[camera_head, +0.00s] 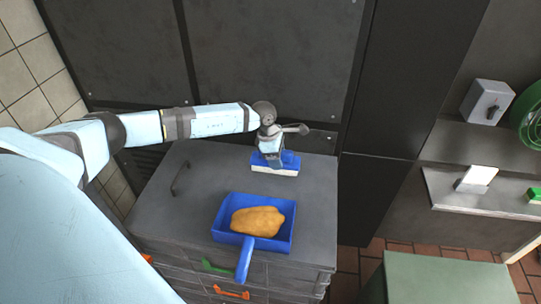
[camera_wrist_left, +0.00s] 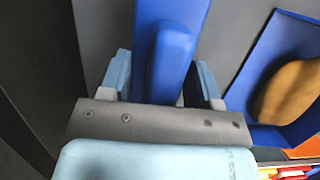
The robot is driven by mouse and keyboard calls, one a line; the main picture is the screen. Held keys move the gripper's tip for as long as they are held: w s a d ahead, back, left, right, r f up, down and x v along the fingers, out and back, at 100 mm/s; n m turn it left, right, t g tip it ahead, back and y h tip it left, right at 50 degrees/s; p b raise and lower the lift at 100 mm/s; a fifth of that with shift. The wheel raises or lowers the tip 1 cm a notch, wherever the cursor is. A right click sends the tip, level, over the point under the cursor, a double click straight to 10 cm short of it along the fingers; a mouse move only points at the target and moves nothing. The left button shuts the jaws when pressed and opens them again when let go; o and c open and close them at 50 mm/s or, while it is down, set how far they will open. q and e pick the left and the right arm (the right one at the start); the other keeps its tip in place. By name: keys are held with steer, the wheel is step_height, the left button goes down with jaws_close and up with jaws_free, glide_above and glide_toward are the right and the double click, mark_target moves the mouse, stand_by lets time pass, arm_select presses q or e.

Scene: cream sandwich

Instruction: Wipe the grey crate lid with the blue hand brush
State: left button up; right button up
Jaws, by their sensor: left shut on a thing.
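The blue hand brush (camera_head: 289,161) is near the back right of the grey crate lid (camera_head: 200,210), its pale bristles facing down. I cannot tell whether the bristles touch the lid. My left gripper (camera_head: 272,158) is shut on the brush from above. In the left wrist view the blue brush (camera_wrist_left: 170,50) lies between the two fingers of the left gripper (camera_wrist_left: 165,85). My right gripper is not in view.
A blue dustpan (camera_head: 222,222) with a yellow-brown lump (camera_head: 257,221) in it sits on the front of the lid. A dark handle (camera_head: 180,178) stands at the lid's left. Dark cabinet panels (camera_head: 280,60) rise close behind. A green surface (camera_head: 450,280) is at lower right.

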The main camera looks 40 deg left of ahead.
mark_target(288, 159)
arm_select(q)
steer(key=shift+w+d+f+b, duration=0.1)
steer(key=shift+w+d+b, duration=0.25)
steer(key=shift+d, duration=0.45)
steer(key=shift+w+d+f+b, duration=0.1)
steer(key=shift+w+d+b, duration=0.1)
steer(key=shift+w+d, duration=0.4)
steer(key=shift+s+d, duration=0.15)
steer(key=shift+r, duration=0.1)
steer(key=shift+r+p, duration=1.7)
steer(key=shift+r, duration=1.3)
steer(key=shift+r+p, duration=0.55)
steer(key=shift+r, duration=0.95)
